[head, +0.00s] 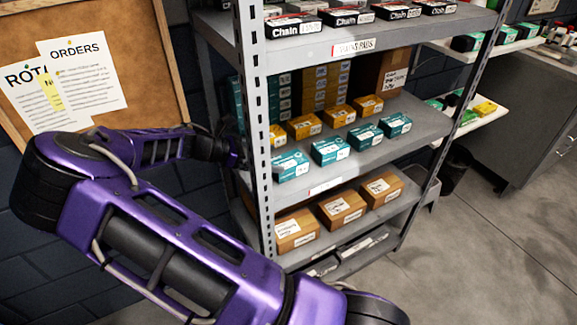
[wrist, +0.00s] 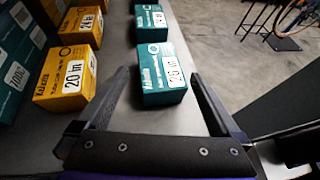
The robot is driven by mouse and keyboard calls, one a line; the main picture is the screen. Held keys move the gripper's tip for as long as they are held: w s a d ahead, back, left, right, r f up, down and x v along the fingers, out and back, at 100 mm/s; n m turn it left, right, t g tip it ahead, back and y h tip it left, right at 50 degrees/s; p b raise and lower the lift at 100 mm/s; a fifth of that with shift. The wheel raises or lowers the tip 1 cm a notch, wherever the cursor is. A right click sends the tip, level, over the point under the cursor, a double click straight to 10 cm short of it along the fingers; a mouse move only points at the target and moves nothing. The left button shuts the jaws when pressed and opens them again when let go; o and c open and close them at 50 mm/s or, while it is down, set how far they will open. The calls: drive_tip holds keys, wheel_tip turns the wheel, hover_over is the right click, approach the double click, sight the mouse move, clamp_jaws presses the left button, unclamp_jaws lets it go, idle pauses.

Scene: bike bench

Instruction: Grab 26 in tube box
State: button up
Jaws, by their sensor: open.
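A teal tube box (wrist: 150,88), its white label seeming to read 26 in, stands on the grey shelf in the wrist view. My gripper (wrist: 160,76) is open, with one finger on each side of this box and visible gaps to it. The box's near end lies between the fingers, and nothing is gripped. In the head view, teal boxes line the front of the middle shelf, the nearest teal box (head: 290,172) beside the upright where my arm reaches in. My fingers are hidden there behind the post.
A yellow 20 in box (wrist: 66,90) stands left of my left finger. Another teal box (wrist: 150,24) stands just beyond the first. The shelf's perforated upright (head: 256,130) is close to my arm. Brown cartons (head: 342,212) fill the shelf below.

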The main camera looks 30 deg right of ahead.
sight(288, 160)
drive_tip(key=x, duration=0.3)
drive_tip(key=shift+s+d, duration=0.1)
drive_tip(key=shift+d, duration=0.15)
drive_tip(key=shift+c, duration=0.2)
